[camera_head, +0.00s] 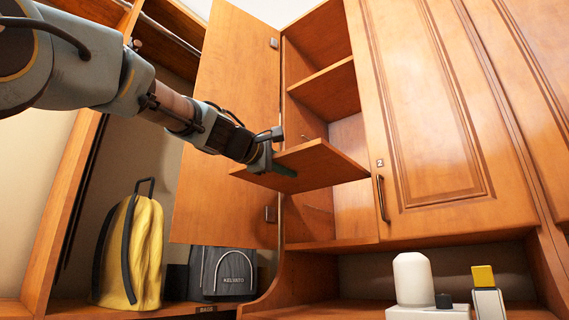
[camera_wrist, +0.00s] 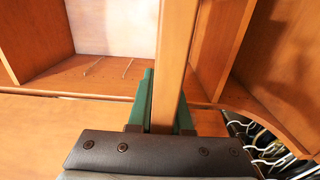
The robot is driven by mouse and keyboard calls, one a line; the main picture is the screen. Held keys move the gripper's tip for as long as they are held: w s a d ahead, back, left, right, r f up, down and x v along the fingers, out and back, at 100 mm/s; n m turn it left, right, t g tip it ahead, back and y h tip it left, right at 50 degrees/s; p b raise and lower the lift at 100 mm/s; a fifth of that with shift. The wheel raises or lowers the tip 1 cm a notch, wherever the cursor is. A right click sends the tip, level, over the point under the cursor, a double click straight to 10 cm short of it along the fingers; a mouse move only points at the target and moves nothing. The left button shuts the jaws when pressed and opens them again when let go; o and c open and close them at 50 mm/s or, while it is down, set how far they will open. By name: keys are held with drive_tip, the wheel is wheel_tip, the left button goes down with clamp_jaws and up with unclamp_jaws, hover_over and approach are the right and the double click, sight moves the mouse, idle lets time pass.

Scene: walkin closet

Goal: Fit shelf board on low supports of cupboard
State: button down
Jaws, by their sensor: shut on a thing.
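The shelf board (camera_head: 325,166) is a flat orange-brown wooden panel. It is held at the front of the open cupboard (camera_head: 345,135), below a fitted shelf (camera_head: 328,91) and above the cupboard floor (camera_head: 335,244). Its far part appears to reach into the opening; its near left corner sticks out. My gripper (camera_head: 276,168) is shut on the board's near left part. In the wrist view the board (camera_wrist: 178,50) shows edge-on between the green fingers of my gripper (camera_wrist: 165,112). Two thin pins (camera_wrist: 93,66) stick out from a wooden inner surface there. Contact between board and supports cannot be seen.
The cupboard door (camera_head: 225,125) stands open on the left, close to my arm. A closed door (camera_head: 425,110) marked 2 is on the right. A yellow backpack (camera_head: 130,250), a dark bag (camera_head: 228,272) and a white bottle (camera_head: 412,278) are below. Hangers (camera_wrist: 270,152) show at lower right.

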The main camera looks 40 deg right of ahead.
drive_tip(key=p, duration=0.5)
approach(324, 186)
drive_tip(key=shift+x, duration=2.25)
drive_tip(key=shift+p+x, duration=0.55)
drive_tip(key=shift+x, duration=0.35)
drive_tip(key=shift+w, duration=0.1)
drive_tip(key=shift+d, duration=0.35)
drive_tip(key=shift+w+d+p, duration=0.2)
drive_tip(key=shift+d+p, duration=0.1)
drive_tip(key=shift+d, duration=0.35)
drive_tip(key=shift+w+d+p, duration=0.15)
drive_tip(key=shift+d+p, duration=0.2)
drive_tip(key=shift+p, duration=0.05)
drive_tip(key=shift+w+d, duration=0.1)
drive_tip(key=shift+d, duration=0.25)
drive_tip(key=shift+d+p, duration=0.3)
drive_tip(key=shift+p, duration=0.1)
